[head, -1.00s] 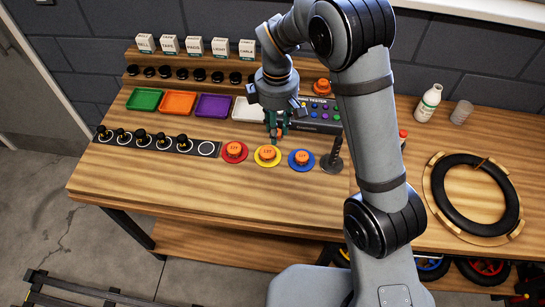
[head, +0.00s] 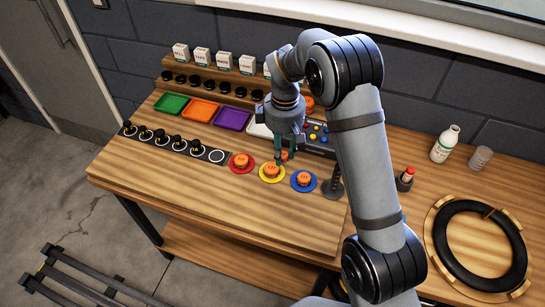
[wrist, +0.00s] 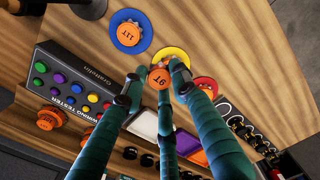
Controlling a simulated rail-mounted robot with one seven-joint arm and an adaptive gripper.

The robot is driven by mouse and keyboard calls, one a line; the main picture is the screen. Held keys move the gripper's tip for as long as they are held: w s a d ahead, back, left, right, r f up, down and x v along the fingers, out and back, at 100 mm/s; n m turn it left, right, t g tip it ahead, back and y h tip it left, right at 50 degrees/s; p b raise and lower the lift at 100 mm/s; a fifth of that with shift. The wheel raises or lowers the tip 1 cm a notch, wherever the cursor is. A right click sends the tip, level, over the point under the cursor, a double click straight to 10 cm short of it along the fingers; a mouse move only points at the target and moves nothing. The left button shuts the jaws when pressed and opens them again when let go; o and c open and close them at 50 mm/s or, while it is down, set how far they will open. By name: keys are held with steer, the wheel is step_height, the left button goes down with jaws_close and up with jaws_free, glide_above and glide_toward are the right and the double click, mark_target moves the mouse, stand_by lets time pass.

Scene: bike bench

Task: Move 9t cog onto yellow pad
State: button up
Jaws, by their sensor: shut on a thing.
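My gripper (head: 286,157) is shut on the orange 9T cog (wrist: 160,78), held between its fingertips; the cog also shows in the head view (head: 286,155). The gripper is just behind the yellow pad (head: 262,177), above the bench; the exact height is unclear. In the wrist view the yellow pad (wrist: 168,52) is partly hidden by the fingers and held cog. The blue pad (wrist: 120,20) carries the 11T cog (wrist: 130,34). The red pad (wrist: 211,82) carries another orange cog (head: 241,160).
The tester box (wrist: 75,85) stands behind the pads, with a larger orange cog (wrist: 48,118) near it. A dark upright post (head: 333,182) stands right of the blue pad. Green, orange and purple trays (head: 233,118) lie behind left. The bench front is clear.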

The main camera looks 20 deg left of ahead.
mark_target(272, 168)
steer(key=a, duration=0.1)
steer(key=a+f, duration=0.2)
steer(key=shift+w+a+p, duration=0.1)
steer(key=shift+w+p, duration=0.15)
steer(key=shift+p, duration=0.1)
step_height(272, 168, down, 4)
steer(key=shift+p, duration=0.8)
steer(key=shift+f+b, duration=0.25)
steer(key=shift+b, duration=0.05)
steer(key=o, duration=1)
steer(key=shift+r, duration=0.1)
